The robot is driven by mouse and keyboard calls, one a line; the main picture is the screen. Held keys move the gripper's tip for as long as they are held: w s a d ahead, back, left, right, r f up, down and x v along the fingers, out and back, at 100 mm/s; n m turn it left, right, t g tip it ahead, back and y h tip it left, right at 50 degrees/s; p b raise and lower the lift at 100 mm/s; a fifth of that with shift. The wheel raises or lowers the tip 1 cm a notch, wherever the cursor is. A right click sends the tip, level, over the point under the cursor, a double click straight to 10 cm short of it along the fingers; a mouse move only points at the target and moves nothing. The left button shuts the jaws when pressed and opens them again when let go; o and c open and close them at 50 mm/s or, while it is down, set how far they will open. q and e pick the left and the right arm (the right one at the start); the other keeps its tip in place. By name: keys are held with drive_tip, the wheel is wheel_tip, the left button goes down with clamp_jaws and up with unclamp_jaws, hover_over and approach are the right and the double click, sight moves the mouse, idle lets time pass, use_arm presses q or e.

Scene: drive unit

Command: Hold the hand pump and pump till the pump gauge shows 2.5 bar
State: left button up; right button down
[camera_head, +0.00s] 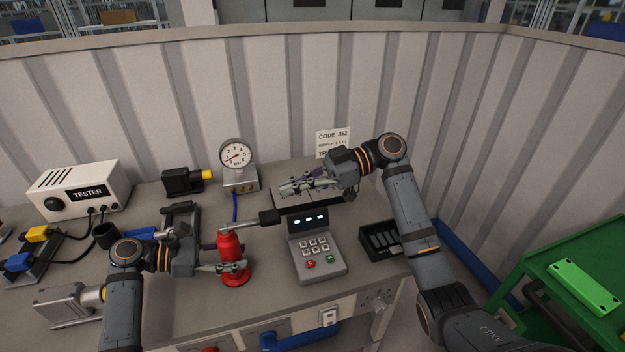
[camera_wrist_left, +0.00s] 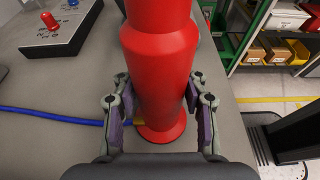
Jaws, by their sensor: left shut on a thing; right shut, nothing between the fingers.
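The red hand pump (camera_head: 231,247) stands upright on the bench. Its lever points right and ends in a black grip (camera_head: 270,216). My left gripper (camera_head: 232,267) is shut around the pump's lower body; the left wrist view shows the red body (camera_wrist_left: 160,75) between the fingers. My right gripper (camera_head: 286,188) is shut and empty, apart from the lever, beyond and above its black grip. The round pump gauge (camera_head: 236,154) stands behind the pump on a grey block, joined to a blue hose. Its red needle points to the lower left; the exact value is too small to read.
A keypad unit (camera_head: 316,258) stands right of the pump. A black tray (camera_head: 380,241) lies near the bench's right end. A white tester (camera_head: 80,190) and a black device with a yellow cap (camera_head: 183,182) are at the left. A green cart (camera_head: 575,265) stands at far right.

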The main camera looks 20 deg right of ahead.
drive_tip(key=a+f, duration=0.1)
drive_tip(key=f, duration=0.2)
drive_tip(key=a+f, duration=0.1)
drive_tip(key=shift+a+f, duration=0.3)
wheel_tip(320, 180, down, 6)
drive_tip(key=y, duration=0.2)
drive_tip(key=shift+d+f+y, duration=0.2)
drive_tip(key=shift+f+y, duration=0.05)
drive_tip(key=shift+y, duration=0.05)
